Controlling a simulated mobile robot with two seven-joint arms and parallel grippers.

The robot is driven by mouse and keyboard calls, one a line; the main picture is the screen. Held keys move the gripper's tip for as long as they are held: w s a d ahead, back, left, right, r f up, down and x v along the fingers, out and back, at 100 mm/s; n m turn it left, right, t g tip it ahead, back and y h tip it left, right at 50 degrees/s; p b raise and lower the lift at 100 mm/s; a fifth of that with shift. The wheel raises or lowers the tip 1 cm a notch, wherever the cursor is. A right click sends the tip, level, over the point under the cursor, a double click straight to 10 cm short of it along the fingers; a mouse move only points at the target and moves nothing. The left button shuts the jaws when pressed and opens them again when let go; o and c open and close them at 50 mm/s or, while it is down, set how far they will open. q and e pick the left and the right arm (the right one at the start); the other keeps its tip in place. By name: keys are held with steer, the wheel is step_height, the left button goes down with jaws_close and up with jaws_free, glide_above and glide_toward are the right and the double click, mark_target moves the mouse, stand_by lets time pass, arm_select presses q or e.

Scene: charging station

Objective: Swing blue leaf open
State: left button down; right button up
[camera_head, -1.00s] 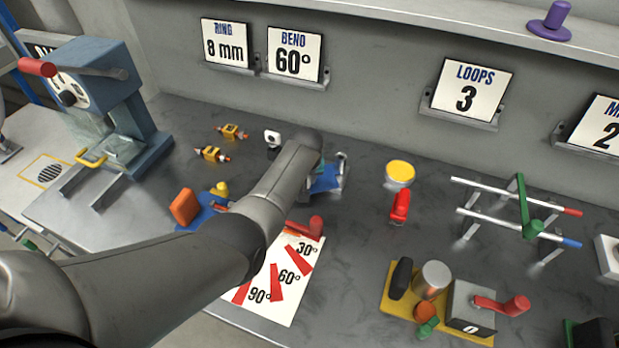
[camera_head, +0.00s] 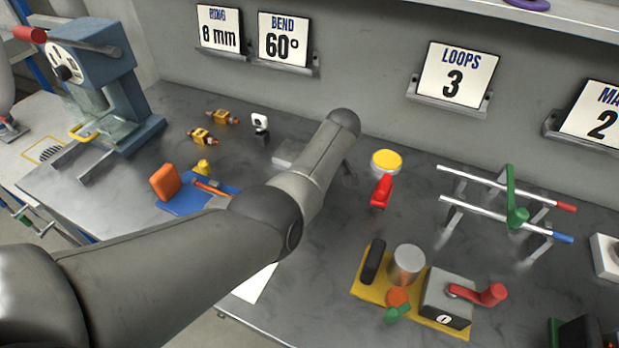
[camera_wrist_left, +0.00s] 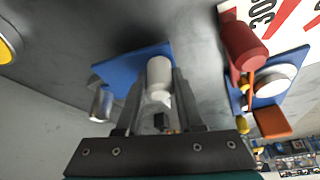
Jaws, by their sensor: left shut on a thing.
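In the left wrist view, the blue leaf (camera_wrist_left: 112,66) is a flat blue plate with a white knob (camera_wrist_left: 158,72) on it. My left gripper (camera_wrist_left: 159,92) is shut on this knob, with a finger on either side. A silver cylinder (camera_wrist_left: 101,104) stands by the leaf's left edge. In the head view, my left arm crosses the bench and hides the gripper and leaf. My right gripper is in neither view.
A blue bender base (camera_head: 180,207) with an orange block (camera_head: 165,182) lies left of my arm. A red lever (camera_head: 381,190) and yellow button (camera_head: 386,162) stand close on its right. A yellow-based fixture (camera_head: 365,290) is at the front.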

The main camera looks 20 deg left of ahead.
arm_select(q)
steer(key=shift+d+n, duration=0.2)
steer(key=shift+n, duration=0.1)
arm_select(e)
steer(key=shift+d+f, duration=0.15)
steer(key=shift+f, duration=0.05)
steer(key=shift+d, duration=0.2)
arm_select(q)
steer(key=c, duration=0.5)
jaws_free()
steer(key=shift+c, duration=0.2)
steer(key=p+v, duration=1.5)
steer(key=p, duration=0.1)
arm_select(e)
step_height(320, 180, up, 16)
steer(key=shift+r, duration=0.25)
arm_select(q)
steer(key=shift+d+r, duration=0.1)
